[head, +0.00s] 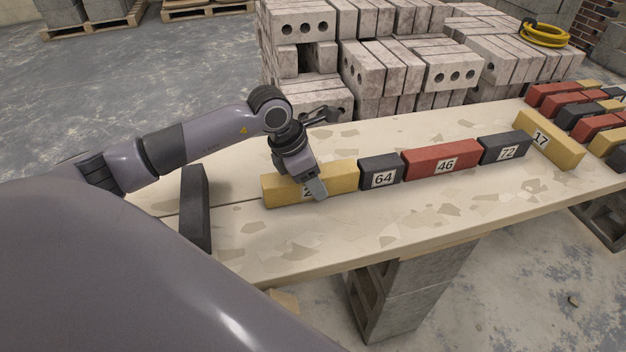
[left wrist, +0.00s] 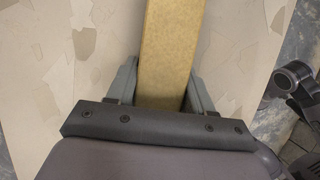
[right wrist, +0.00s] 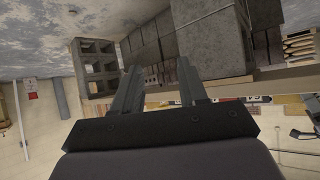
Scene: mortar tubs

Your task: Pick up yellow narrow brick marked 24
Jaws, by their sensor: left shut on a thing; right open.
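The yellow narrow brick (head: 342,178) lies on the pale plank table at the left end of a row. Only a "2" of its label shows beside my finger, and the rest is hidden. My left gripper (head: 314,188) reaches down over it and is shut on it. The left wrist view shows the yellow brick (left wrist: 170,45) between the two fingers, one on each side. The brick appears to rest on the table. My right gripper (right wrist: 158,66) is open and empty in the right wrist view, away from the brick.
Right of it stand a dark brick marked 64 (head: 380,172), a red one marked 46 (head: 425,159), a dark one marked 72 (head: 505,148) and a yellow one marked 17 (head: 560,147). A dark brick (head: 195,215) lies left. Grey block stacks (head: 365,72) stand behind.

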